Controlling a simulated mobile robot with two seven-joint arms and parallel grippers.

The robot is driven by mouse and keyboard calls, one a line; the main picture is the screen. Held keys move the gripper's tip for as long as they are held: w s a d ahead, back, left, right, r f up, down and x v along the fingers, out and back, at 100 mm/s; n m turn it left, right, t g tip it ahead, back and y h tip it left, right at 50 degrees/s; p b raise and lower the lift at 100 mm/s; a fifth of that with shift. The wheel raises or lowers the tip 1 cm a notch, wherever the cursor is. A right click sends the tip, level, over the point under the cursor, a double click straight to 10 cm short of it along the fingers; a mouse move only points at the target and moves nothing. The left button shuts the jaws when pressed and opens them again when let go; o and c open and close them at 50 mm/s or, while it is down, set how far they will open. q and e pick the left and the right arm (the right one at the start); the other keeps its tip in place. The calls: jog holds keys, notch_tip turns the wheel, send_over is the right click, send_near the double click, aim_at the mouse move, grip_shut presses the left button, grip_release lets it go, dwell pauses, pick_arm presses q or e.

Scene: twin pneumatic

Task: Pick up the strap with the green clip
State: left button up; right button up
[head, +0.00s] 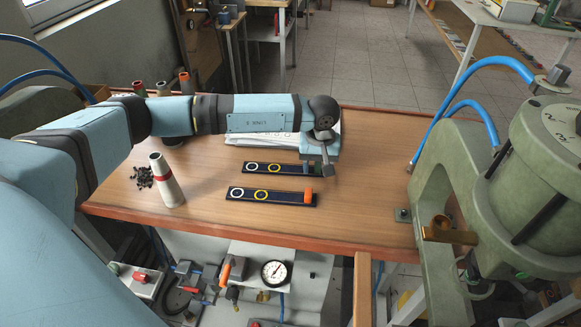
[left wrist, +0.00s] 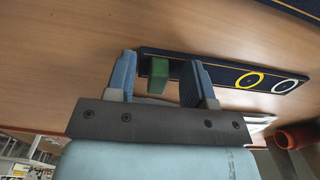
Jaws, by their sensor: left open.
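The dark strap with the green clip (head: 262,168) lies flat on the wooden table, with a white ring and a yellow ring on it. In the left wrist view the same strap (left wrist: 228,72) shows with its green clip (left wrist: 158,70) between the two fingers of my left gripper (left wrist: 160,80). The fingers are open, with a gap on each side of the clip. In the head view my left gripper (head: 318,165) is over the clip end and partly hides it. My right gripper is not in view.
A second dark strap (head: 250,194) with an orange clip (head: 309,198) lies nearer the front edge. A cone-shaped spool (head: 166,180) and small black pieces (head: 142,178) are at left. White sheets (head: 240,137) lie behind my gripper. A green machine (head: 480,180) stands at right.

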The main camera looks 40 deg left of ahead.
pick_arm(q)
jog(key=shift+f, duration=0.1)
grip_shut()
